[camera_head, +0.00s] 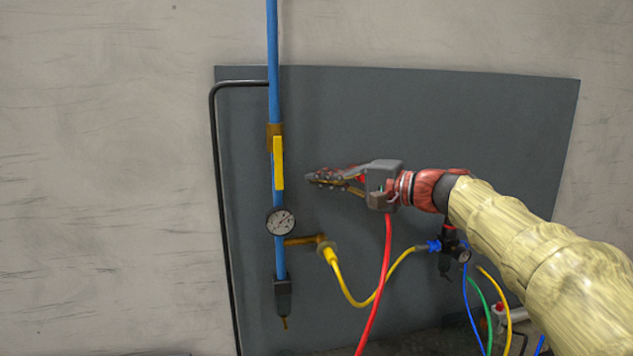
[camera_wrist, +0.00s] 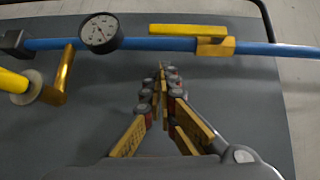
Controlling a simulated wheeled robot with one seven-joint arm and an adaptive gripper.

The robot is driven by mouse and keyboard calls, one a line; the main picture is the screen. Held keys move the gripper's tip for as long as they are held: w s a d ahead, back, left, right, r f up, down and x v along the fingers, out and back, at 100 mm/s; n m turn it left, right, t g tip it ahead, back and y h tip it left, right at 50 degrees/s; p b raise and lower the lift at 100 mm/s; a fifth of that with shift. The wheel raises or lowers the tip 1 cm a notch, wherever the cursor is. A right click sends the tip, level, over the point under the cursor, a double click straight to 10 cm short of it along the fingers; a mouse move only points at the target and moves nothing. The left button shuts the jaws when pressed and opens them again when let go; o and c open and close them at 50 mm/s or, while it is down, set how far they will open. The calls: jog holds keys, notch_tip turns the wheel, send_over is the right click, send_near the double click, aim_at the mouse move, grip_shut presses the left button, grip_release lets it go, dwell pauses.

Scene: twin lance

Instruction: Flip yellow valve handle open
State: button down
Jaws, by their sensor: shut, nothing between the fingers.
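The yellow valve handle (camera_head: 278,163) lies along the vertical blue pipe (camera_head: 272,60), just below a brass valve body (camera_head: 274,131). In the wrist view the handle (camera_wrist: 187,29) runs parallel to the pipe, beside the brass valve body (camera_wrist: 215,46). My gripper (camera_head: 310,177) is shut and empty, to the right of the handle and near the height of its lower end. In the wrist view my gripper (camera_wrist: 163,68) points toward the pipe, its fingertips together and apart from the handle.
A round gauge (camera_head: 281,221) sits on the pipe below the handle. A brass outlet (camera_head: 305,240) with a yellow hose (camera_head: 350,300) branches right below it. A red hose (camera_head: 376,290) hangs below my gripper. A black tube (camera_head: 214,170) runs down the left side of the grey panel (camera_head: 450,110).

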jog(key=p+v, duration=0.1)
jog(key=v, duration=0.8)
jog(key=shift+s+d+f, duration=0.2)
jog(key=shift+s+d, duration=0.05)
jog(key=shift+s, duration=0.05)
jog(key=s+d+f+g+h, duration=0.15)
jog(key=s+f+h, duration=0.25)
jog(key=f, duration=0.7)
jog(key=s+d+f+g+h, duration=0.1)
jog(key=s+d+f+h, duration=0.2)
jog(key=f, duration=0.8)
jog(key=s+d+f+n+h, duration=0.1)
jog(key=s+d+f+h, duration=0.1)
jog(key=s, duration=0.6)
jog(key=s+d+f+n+h, duration=0.2)
jog(key=s+f, duration=0.3)
jog(key=s, duration=0.4)
jog(key=s+d+f+n+h, duration=0.2)
jog(key=s+d+f+h, duration=0.1)
jog(key=s, duration=0.5)
jog(key=shift+s+d+h, duration=0.3)
jog(key=shift+d+h, duration=0.3)
jog(key=shift+d, duration=0.1)
